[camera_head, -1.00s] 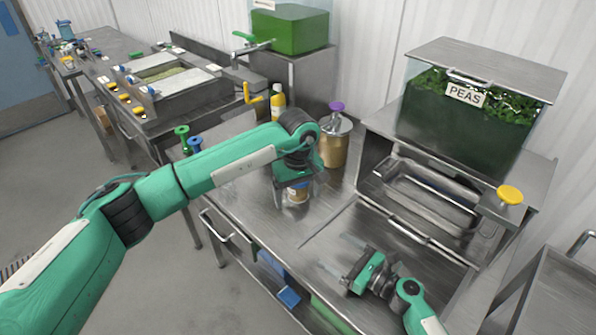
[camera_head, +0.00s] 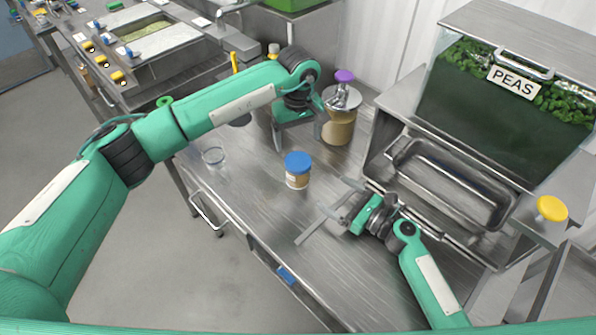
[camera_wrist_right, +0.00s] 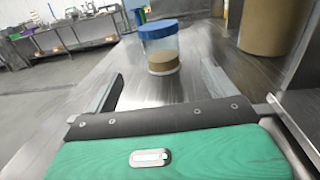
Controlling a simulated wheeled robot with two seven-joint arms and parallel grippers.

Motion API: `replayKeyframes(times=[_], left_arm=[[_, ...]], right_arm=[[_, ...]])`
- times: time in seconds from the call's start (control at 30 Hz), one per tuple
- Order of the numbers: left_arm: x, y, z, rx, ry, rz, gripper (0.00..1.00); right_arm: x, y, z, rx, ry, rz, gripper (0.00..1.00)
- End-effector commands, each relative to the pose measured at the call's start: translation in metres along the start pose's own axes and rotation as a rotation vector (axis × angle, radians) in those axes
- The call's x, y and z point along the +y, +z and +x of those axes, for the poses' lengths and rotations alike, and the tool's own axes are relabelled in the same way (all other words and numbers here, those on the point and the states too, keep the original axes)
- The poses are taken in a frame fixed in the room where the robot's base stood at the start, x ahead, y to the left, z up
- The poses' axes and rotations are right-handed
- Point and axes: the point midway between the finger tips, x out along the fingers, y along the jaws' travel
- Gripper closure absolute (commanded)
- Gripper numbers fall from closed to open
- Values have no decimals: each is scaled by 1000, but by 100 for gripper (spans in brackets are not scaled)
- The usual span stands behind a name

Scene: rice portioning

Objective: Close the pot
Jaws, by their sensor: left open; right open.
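A small clear pot (camera_head: 297,180) with tan contents stands upright on the steel table, with a blue lid (camera_head: 298,160) on its top. In the right wrist view the pot (camera_wrist_right: 163,58) and its blue lid (camera_wrist_right: 157,30) stand ahead, between the lines of the fingers. My left gripper (camera_head: 297,146) is open and empty, behind and above the pot and apart from it. My right gripper (camera_head: 322,212) is open and empty, low over the table at the pot's front right; it also shows in the right wrist view (camera_wrist_right: 160,85).
An empty clear cup (camera_head: 213,157) stands left of the pot. A larger container (camera_head: 338,128) with a purple knob stands behind. A steel tray (camera_head: 455,185) and the peas bin (camera_head: 490,110) are at right. The table's front left is clear.

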Motion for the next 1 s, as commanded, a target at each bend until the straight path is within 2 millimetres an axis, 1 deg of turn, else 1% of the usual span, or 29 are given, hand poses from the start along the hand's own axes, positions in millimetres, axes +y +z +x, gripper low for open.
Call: replayKeyframes(times=[0.13, 0.27, 0.5, 0.7, 0.83, 1.0], left_arm=[[0, 0, 0, 0, 0, 0, 16], [0, 0, 0, 0, 0, 0, 16], [0, 0, 0, 0, 0, 0, 16], [0, 0, 0, 0, 0, 0, 16], [0, 0, 0, 0, 0, 0, 16], [0, 0, 0, 0, 0, 0, 16]], right_arm=[[0, 1, 8, -2, 0, 0, 11], [0, 1, 26, -2, 1, 0, 11], [0, 1, 74, -3, 1, 1, 11], [0, 1, 110, -2, 1, -1, 11], [-1, 1, 126, -1, -1, 0, 11], [0, 0, 137, -1, 0, 0, 11]])
